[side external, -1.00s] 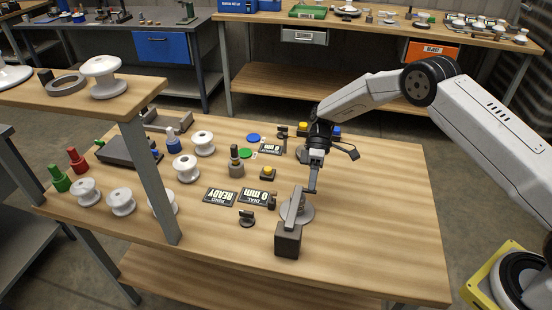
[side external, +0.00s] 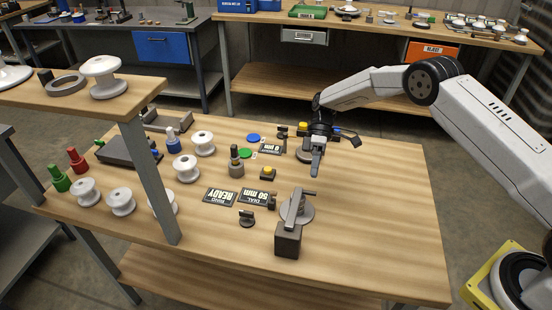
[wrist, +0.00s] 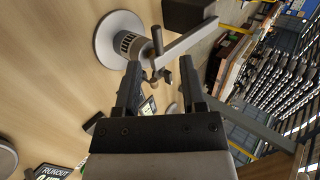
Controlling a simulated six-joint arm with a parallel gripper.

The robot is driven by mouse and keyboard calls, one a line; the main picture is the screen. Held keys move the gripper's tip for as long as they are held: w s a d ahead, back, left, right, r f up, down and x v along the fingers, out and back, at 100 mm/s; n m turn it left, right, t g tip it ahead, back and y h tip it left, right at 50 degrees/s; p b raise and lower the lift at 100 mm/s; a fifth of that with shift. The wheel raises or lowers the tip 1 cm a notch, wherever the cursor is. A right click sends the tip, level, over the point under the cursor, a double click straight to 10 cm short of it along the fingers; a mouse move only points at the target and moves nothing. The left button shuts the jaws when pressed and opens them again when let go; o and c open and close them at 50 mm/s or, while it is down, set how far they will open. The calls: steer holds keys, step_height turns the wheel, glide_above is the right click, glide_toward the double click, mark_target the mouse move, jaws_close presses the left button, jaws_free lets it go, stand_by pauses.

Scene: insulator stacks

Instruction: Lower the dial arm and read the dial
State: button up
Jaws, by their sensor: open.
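The dial stand shows in the side external view as a dark block (side external: 288,240) with a grey dial arm (side external: 295,208) reaching over a round grey disc (side external: 308,214). In the wrist view the dial arm (wrist: 185,42) slants from the dark block to beside the ribbed post on the disc (wrist: 105,48). The dial display (side external: 257,196) appears upside down and seems to read 50 or 60 mm; the first digit is unclear. My gripper (side external: 316,172) is open and empty, behind and above the dial arm, apart from it. Its fingers (wrist: 160,78) also show in the wrist view.
The ring display (side external: 220,197) reads READY. A raised shelf (side external: 80,95) is at far left. The table's right side is clear.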

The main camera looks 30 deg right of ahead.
steer(key=shift+v, duration=2.25)
steer(key=shift+c, duration=0.2)
